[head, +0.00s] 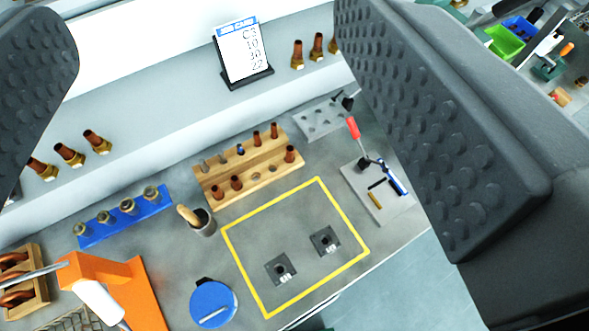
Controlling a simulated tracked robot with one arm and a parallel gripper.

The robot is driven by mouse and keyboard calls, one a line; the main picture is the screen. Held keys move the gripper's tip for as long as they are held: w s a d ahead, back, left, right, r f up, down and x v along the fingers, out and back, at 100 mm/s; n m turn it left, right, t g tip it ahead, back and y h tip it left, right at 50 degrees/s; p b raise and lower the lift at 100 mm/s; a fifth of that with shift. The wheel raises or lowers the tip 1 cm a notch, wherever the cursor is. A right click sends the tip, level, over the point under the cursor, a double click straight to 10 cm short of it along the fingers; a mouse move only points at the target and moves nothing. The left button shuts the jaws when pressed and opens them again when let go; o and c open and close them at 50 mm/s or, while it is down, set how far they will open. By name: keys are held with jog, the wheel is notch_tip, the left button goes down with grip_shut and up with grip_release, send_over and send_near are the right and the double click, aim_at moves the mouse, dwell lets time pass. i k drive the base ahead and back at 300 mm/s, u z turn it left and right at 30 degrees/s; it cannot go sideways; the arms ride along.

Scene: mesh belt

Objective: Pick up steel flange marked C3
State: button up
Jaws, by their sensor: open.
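Two small dark square pieces with raised centres, which look like the flanges, lie inside a yellow-outlined square on the grey bench. One is the left flange (280,268) and the other is the right flange (325,241). Each has a small white tag at its lower edge. The marks are too small to read, so I cannot tell which is C3. My gripper (225,120) is open and empty, with its two dark padded fingers at the left and right of the view. Both flanges are apart from the fingers.
A job card (241,52) reading C3 stands on the ledge. A wooden rack (245,185), a cup (203,222), a blue strip of fittings (125,215), a blue round lid (213,303), an orange stand (135,290) and a tool plate (385,205) surround the yellow square.

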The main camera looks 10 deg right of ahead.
aim_at(329, 237)
jog(key=z, duration=0.25)
jog(key=k, duration=0.95)
